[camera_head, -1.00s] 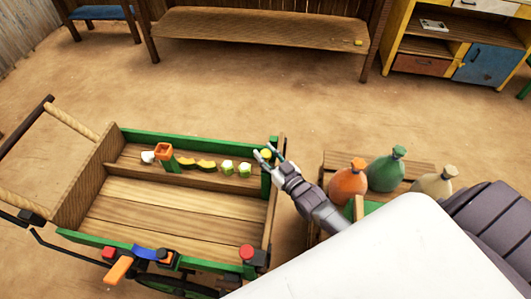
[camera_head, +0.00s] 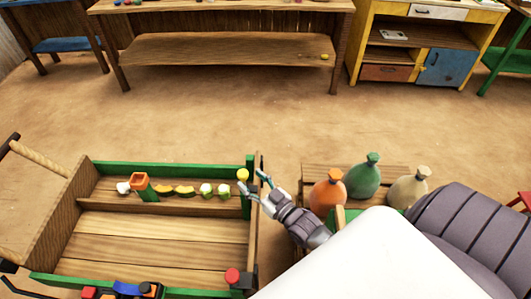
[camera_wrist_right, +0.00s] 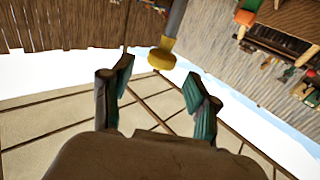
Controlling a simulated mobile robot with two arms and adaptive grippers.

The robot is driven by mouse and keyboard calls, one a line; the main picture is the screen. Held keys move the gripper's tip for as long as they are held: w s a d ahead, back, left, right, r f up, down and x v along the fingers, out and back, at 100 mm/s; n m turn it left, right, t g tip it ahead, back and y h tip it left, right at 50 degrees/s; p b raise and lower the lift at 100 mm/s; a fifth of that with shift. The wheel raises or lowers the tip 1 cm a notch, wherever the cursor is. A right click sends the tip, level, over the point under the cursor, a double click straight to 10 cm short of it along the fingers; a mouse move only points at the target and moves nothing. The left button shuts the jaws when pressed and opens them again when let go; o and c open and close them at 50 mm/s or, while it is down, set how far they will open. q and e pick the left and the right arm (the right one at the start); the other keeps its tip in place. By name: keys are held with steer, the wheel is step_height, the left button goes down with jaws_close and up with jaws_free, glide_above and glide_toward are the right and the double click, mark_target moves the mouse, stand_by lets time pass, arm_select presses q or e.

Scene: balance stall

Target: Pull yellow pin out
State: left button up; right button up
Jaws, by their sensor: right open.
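The yellow pin (camera_head: 243,174) has a round yellow head and stands at the top of the green corner post (camera_head: 248,200) of the wooden cart. In the right wrist view its yellow head (camera_wrist_right: 160,60) with a grey-brown shaft appears just beyond the fingertips, roughly between them. My right gripper (camera_head: 253,181) is open and empty, close to the right of the pin head. In the right wrist view the two teal-padded fingers of the gripper (camera_wrist_right: 158,75) are spread apart, and I see no contact with the pin. My left gripper is not in view.
The cart (camera_head: 160,235) holds a row of small coloured pieces along its back ledge. A red knob (camera_head: 232,276) tops its near right corner. An orange sack (camera_head: 327,190), a green sack (camera_head: 365,176) and a beige sack (camera_head: 409,187) stand right of my arm. Open floor lies behind.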

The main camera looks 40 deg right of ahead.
steer(key=s+d, duration=0.1)
steer(key=s, duration=0.6)
steer(key=shift+s, duration=0.2)
